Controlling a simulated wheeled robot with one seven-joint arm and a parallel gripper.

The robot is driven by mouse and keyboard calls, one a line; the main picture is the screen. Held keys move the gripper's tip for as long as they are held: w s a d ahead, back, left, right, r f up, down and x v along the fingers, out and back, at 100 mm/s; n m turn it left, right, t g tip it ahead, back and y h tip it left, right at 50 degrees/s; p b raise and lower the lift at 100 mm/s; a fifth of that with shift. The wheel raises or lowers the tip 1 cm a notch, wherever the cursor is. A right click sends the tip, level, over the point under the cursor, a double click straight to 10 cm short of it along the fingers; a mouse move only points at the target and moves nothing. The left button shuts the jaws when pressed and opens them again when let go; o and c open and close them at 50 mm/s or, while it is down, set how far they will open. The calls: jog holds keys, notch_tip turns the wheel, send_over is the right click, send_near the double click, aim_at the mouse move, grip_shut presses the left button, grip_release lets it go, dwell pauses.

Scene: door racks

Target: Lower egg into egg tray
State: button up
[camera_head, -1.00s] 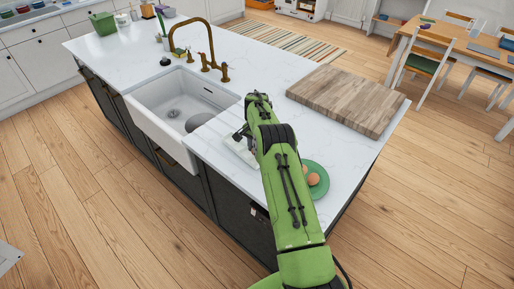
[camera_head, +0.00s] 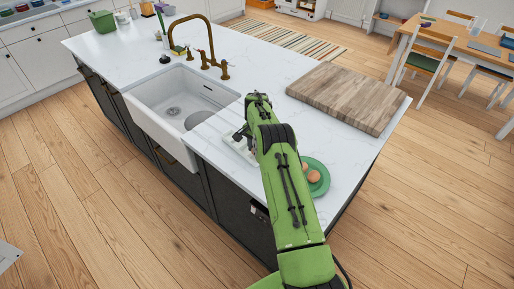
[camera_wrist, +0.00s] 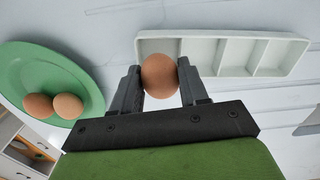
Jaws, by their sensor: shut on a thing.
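My gripper (camera_wrist: 160,85) is shut on a brown egg (camera_wrist: 159,76), held between its two fingers. In the wrist view the white egg tray (camera_wrist: 235,37) lies beyond the fingers, with a row of compartments. The held egg overlaps the near edge of the tray's left end; its height above the tray cannot be told. The tray's other visible compartments look empty. In the head view my arm hides the egg and part of the tray (camera_head: 238,146). A green plate (camera_wrist: 28,62) with two brown eggs (camera_wrist: 53,105) sits left of my gripper; it also shows in the head view (camera_head: 322,188).
The white counter (camera_head: 250,72) holds a wooden board (camera_head: 345,95) at the right. A white sink (camera_head: 165,98) with a brass tap (camera_head: 208,45) is to the left. Counter between sink and board is clear.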

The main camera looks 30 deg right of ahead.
jog(key=shift+f+b, duration=0.4)
jog(key=shift+f, duration=0.15)
jog(key=o, duration=0.8)
jog(key=shift+c, duration=0.2)
